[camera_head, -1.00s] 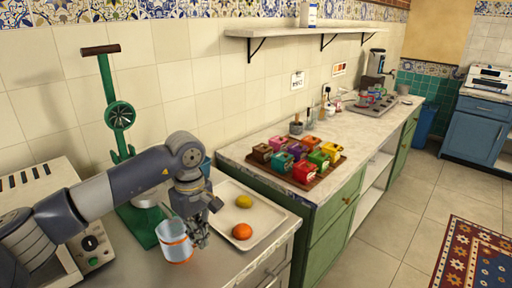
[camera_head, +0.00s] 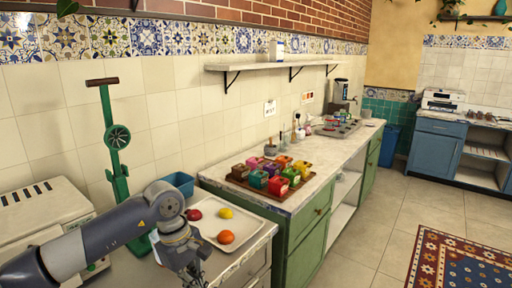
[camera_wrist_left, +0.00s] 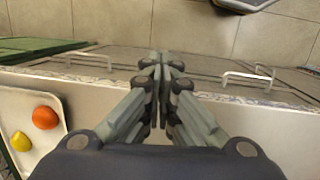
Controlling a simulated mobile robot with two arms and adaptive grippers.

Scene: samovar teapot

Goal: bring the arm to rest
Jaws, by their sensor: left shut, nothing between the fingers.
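My left arm comes in from the left in the head view, and its gripper (camera_head: 192,272) hangs low by the front edge of the near counter, left of the tray. In the left wrist view the gripper (camera_wrist_left: 160,62) is shut with its fingers together and nothing between them. It is above the counter edge and drawer fronts. My right gripper is not in view.
A white tray (camera_head: 247,238) on the near counter holds a lemon (camera_head: 225,213), an orange (camera_head: 226,237) and a red fruit (camera_head: 194,215). Behind are a blue container (camera_head: 178,184) and a green press (camera_head: 118,140). Colourful boxes stand on a wooden tray on the green cabinet's counter.

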